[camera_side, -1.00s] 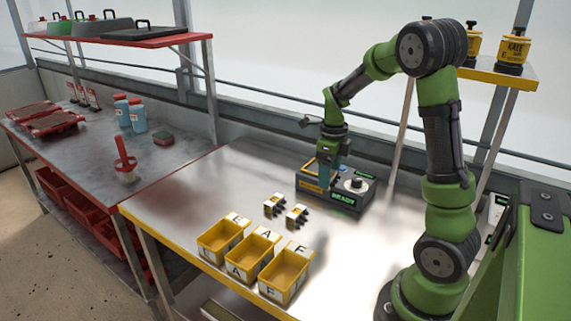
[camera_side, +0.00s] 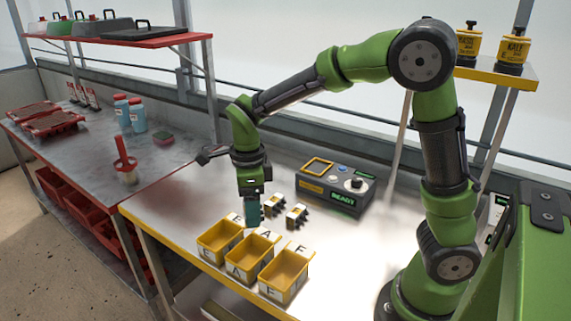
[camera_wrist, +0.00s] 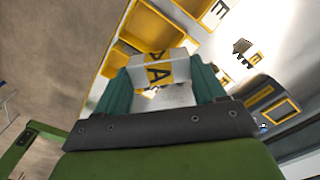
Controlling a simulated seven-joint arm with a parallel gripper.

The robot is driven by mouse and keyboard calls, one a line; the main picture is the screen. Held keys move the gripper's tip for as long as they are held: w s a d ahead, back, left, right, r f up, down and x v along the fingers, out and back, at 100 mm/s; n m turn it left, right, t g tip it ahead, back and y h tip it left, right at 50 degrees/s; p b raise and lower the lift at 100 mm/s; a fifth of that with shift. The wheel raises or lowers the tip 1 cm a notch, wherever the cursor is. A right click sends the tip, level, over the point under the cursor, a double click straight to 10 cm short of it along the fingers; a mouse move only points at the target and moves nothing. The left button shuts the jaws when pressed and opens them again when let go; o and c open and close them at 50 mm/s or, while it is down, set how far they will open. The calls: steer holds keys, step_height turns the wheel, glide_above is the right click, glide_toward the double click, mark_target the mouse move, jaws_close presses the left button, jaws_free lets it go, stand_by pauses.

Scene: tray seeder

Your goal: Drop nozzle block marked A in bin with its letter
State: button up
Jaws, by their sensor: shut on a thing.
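My gripper (camera_side: 252,218) points down near the back edge of the bins. It is shut on a grey-white nozzle block (camera_wrist: 158,72) with a yellow band and a black A, seen between the teal fingers in the wrist view. In the side view the block is hard to make out. Three yellow bins stand in a row at the table's front: the left one (camera_side: 207,258) appears marked E, the middle one (camera_side: 238,270) A, the right one (camera_side: 270,291) F.
Two other nozzle blocks, one (camera_side: 273,205) and another (camera_side: 297,215), lie on the table behind the bins. A dark machine (camera_side: 352,206) with a green READY display and yellow-framed top stands further back.

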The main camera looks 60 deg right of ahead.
steer(key=shift+f, duration=1.9)
steer(key=o, duration=1.2)
step_height(320, 180, up, 17)
